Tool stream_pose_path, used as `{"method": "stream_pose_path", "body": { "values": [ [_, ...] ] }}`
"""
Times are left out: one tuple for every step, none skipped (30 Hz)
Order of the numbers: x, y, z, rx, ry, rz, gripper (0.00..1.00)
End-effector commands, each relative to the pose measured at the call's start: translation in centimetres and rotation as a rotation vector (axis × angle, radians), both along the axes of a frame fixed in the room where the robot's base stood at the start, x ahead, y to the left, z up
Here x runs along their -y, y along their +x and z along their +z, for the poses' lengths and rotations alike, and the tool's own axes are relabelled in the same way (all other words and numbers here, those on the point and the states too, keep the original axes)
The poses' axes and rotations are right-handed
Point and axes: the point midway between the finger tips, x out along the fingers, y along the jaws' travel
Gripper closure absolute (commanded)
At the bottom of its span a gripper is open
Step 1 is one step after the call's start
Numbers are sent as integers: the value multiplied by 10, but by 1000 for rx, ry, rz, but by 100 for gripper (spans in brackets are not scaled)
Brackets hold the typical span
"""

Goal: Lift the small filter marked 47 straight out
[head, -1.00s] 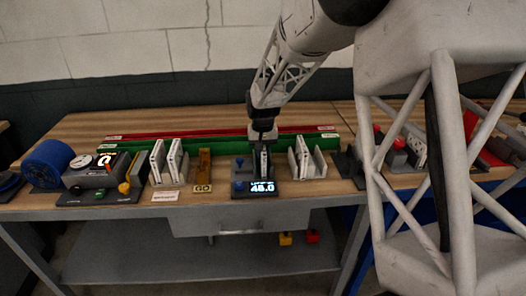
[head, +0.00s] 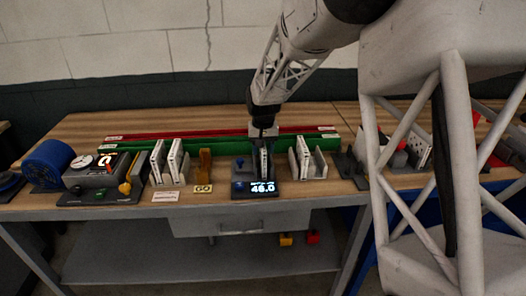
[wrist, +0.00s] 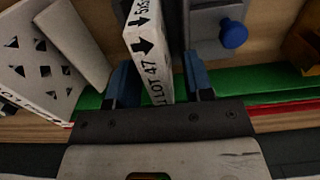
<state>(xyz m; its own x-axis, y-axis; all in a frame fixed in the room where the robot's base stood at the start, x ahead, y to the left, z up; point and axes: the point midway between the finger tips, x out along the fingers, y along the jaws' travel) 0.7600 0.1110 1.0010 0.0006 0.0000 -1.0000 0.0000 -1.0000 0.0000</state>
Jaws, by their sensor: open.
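The filter marked 47 (wrist: 150,55) is a slim white block with "LOT 47" and black arrows on its edge. In the head view the slim pale filter (head: 265,161) stands upright in a dark unit with a lit readout (head: 255,188), which seems to read 46.0. My gripper (wrist: 158,72) is open, with one blue finger on each side of the filter's near end. The left finger is close to the filter; a gap shows on the right. Whether either finger touches it I cannot tell. In the head view my gripper (head: 263,132) is just above the filter.
White filters stand in a rack at left (head: 170,162) and another at right (head: 308,160). Green (head: 220,146) and red rails run behind. A blue knob (wrist: 233,34) is close right of the filter.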

Motion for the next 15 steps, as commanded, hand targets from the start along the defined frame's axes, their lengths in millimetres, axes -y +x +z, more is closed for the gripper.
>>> {"method": "stream_pose_path", "body": {
  "values": [
    [0, 0, 6, 2, 0, 0, 53],
    [0, 0, 10, 2, 0, 0, 53],
    [0, 0, 15, 2, 0, 0, 53],
    [0, 0, 19, 3, 0, 0, 53],
    [0, 0, 23, 3, 0, 0, 53],
    [0, 0, 28, 3, 0, 0, 53],
    [0, 0, 32, 2, 0, 0, 53],
    [0, 0, 36, 2, 0, 0, 53],
    [0, 0, 40, 2, 0, 0, 53],
    [0, 0, 44, 1, 0, 0, 53],
    [0, 0, 47, 1, 0, 0, 53],
    [0, 0, 51, 0, 0, 0, 53],
    [0, 0, 54, 0, 0, 0, 53],
    [0, 0, 56, 0, 0, 0, 53],
    [0, 0, 59, 0, 0, 0, 53]
  ]
}}
